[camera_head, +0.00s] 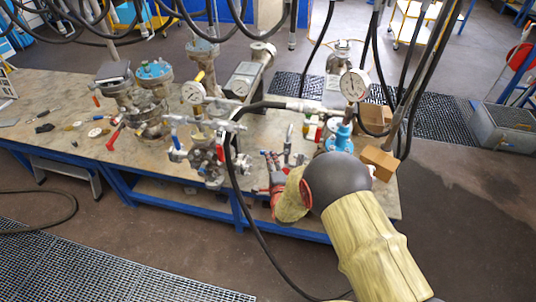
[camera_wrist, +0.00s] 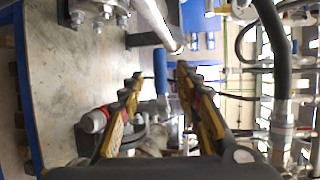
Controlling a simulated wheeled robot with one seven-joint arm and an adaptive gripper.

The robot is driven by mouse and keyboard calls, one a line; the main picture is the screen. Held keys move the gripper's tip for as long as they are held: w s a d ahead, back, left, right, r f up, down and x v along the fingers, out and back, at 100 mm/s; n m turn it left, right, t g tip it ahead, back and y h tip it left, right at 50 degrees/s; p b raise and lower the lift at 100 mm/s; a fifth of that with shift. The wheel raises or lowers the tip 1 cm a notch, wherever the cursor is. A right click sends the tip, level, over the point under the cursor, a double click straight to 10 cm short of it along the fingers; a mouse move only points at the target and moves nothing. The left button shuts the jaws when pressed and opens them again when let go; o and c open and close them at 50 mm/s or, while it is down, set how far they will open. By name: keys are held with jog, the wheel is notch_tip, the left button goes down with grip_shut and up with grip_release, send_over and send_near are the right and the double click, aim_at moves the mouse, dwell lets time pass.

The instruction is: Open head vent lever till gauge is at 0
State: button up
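My gripper (camera_head: 270,158) is at the front right of the bench, beside the valve cluster; my arm comes in from the lower right. In the wrist view my gripper (camera_wrist: 158,76) is open, its two fingers apart. A blue handle (camera_wrist: 160,70) shows between the fingertips; I cannot tell whether they touch it. A blue lever (camera_head: 175,141) is on the cluster's left side. Which lever is the head vent is unclear.
Flanged vessels (camera_head: 153,88) stand on the bench (camera_head: 62,98), with a red handle (camera_head: 114,137) in front. A black hose (camera_head: 238,185) hangs over the front edge. Cardboard boxes (camera_head: 379,160) sit at the right. Hoses hang overhead.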

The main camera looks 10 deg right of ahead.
jog(key=shift+w+d+f, duration=0.1)
jog(key=shift+w+f, duration=0.05)
jog(key=shift+w, duration=0.75)
jog(key=shift+w+a+f, duration=0.1)
jog(key=shift+w+f, duration=0.1)
jog(key=shift+w, duration=0.7)
jog(key=shift+w+d+f, duration=0.1)
jog(key=shift+w+f, duration=0.05)
jog(key=shift+w, duration=0.75)
jog(key=shift+c, duration=1.2)
grip_shut()
